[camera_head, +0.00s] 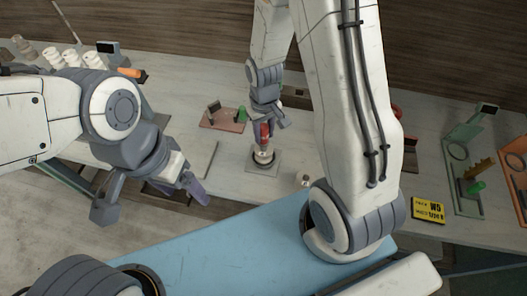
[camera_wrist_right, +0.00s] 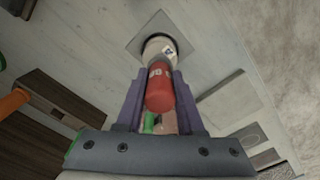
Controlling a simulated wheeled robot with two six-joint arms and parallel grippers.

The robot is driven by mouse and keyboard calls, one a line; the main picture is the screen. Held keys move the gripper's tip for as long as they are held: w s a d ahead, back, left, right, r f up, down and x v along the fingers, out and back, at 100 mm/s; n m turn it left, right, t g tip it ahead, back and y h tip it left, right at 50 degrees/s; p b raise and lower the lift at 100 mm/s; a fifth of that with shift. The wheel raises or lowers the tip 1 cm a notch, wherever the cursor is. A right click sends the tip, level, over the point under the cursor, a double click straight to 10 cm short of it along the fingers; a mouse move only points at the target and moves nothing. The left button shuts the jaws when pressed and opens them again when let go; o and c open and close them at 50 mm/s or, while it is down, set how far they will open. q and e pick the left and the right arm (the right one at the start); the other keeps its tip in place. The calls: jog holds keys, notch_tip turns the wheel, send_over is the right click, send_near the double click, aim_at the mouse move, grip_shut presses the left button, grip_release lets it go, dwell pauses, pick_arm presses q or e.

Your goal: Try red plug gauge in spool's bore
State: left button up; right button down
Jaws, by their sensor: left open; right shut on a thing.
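The red plug gauge (camera_head: 265,131) is upright in my right gripper (camera_head: 267,130), which is shut on it. In the right wrist view the red gauge (camera_wrist_right: 160,90) sits between the purple fingers (camera_wrist_right: 158,105). The pale spool (camera_head: 263,155) stands on a grey square plate directly below the gauge; it also shows in the right wrist view (camera_wrist_right: 157,48). The gauge's lower end meets or overlaps the spool's top, and I cannot tell whether it is in the bore, which is hidden. My left gripper (camera_head: 190,185) is open and empty at the table's front edge, left of the spool.
A reddish stand (camera_head: 222,122) with a green piece is behind the spool to the left. White spools (camera_head: 55,57) stand at the back left. A yellow sign (camera_head: 428,210) and a green stand (camera_head: 462,165) are at the right. A small pale part (camera_head: 304,180) lies right of the spool.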

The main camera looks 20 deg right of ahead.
aim_at(264, 127)
jog(key=shift+r+p, duration=2.15)
jog(key=shift+r, duration=0.35)
jog(key=shift+f, duration=0.15)
